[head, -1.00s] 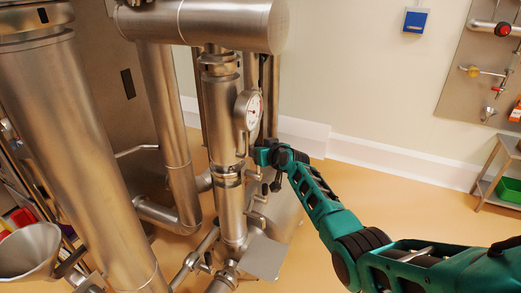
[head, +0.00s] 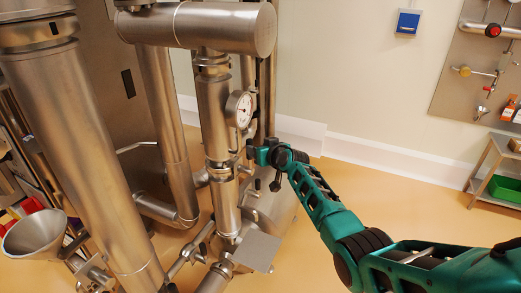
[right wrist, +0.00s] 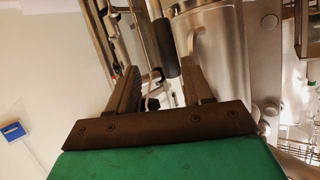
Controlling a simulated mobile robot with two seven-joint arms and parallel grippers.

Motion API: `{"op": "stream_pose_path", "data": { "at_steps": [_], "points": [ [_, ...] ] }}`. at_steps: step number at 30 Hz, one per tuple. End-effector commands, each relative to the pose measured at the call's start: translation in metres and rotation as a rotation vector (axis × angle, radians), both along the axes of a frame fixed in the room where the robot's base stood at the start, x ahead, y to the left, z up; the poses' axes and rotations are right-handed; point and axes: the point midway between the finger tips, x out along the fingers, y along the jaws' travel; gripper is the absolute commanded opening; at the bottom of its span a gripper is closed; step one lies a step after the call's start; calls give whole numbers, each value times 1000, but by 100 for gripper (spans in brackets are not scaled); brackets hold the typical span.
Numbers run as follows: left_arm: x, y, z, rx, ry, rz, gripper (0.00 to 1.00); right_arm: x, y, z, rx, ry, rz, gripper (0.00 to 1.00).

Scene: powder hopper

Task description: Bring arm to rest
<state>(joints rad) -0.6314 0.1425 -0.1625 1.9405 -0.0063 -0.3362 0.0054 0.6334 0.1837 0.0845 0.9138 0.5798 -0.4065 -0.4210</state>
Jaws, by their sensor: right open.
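My right arm (head: 330,215) is green and black and reaches in from the lower right of the head view. Its gripper (head: 252,150) is beside the vertical steel pipe, just below the round gauge (head: 240,109). In the right wrist view the two dark fingers (right wrist: 160,88) are apart, with a dark cylindrical part (right wrist: 164,47) of the equipment beyond them. I see nothing held between the fingers. Whether the gripper touches the pipe or a fitting is hard to tell. My left gripper is not in view.
Steel pipes and a large cylinder (head: 85,150) fill the left side, with a steel funnel (head: 35,235) at lower left. A flat steel plate (head: 257,250) is below my gripper. A shelf with a green bin (head: 505,188) stands at right. Open floor (head: 420,215) lies between.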

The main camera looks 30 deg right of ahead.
Motion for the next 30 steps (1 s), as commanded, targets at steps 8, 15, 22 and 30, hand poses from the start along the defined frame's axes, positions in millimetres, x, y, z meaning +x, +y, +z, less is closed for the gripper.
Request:
{"op": "stream_pose_path", "data": {
  "at_steps": [8,15,22,30],
  "points": [
    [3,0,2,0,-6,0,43,0,0,0,0,0,1,50],
    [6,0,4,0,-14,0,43,-12,5,-16,-17,17,7,50],
    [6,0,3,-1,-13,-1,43,-93,34,-90,-105,90,56,50],
    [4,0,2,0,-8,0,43,-224,87,-149,-166,163,145,50]
  ]
}}
